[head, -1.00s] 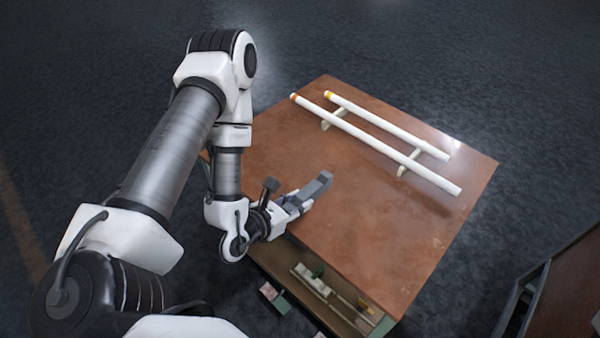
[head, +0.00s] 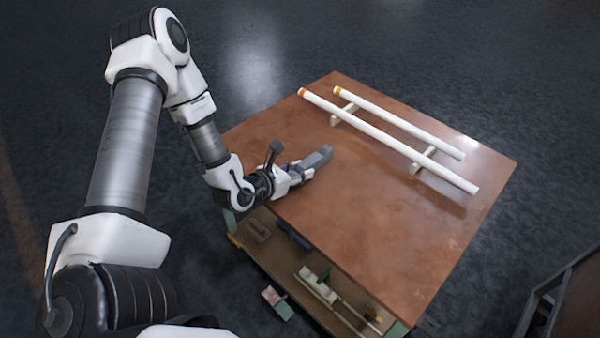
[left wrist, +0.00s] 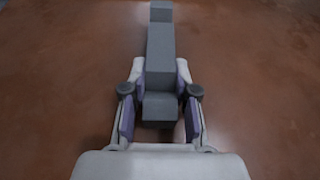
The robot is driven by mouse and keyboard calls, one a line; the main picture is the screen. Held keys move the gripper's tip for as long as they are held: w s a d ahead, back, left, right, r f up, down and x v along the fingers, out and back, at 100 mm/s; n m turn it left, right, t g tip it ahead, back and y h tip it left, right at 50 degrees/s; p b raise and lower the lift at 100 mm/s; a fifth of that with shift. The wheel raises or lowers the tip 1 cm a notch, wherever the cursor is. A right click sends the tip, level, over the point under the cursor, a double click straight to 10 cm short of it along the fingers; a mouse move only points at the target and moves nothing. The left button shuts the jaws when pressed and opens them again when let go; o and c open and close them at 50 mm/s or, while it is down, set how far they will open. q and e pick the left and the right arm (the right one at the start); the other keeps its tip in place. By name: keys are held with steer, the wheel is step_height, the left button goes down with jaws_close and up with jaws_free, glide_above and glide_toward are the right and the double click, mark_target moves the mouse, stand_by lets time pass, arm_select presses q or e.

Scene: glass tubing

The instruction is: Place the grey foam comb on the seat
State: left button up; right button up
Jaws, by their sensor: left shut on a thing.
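The grey foam comb (head: 318,159) is a stepped grey block. It also shows in the left wrist view (left wrist: 160,60), pointing away from the wrist. My left gripper (head: 300,174) is shut on the near part of the comb, with a finger on each side (left wrist: 160,95). The comb is over the brown table top; I cannot tell whether it touches it. My right gripper is not in view. I cannot make out the seat with certainty.
Two white tubes (head: 390,142) with orange ends lie side by side on pale supports (head: 422,160) toward the back right of the table (head: 370,235). A shelf below (head: 290,262) holds several small items. The table's front middle is clear.

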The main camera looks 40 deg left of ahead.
arm_select(q)
steer(key=shift+s, duration=0.1)
steer(key=shift+f, duration=0.15)
steer(key=o, duration=0.9)
steer(key=shift+o, duration=0.2)
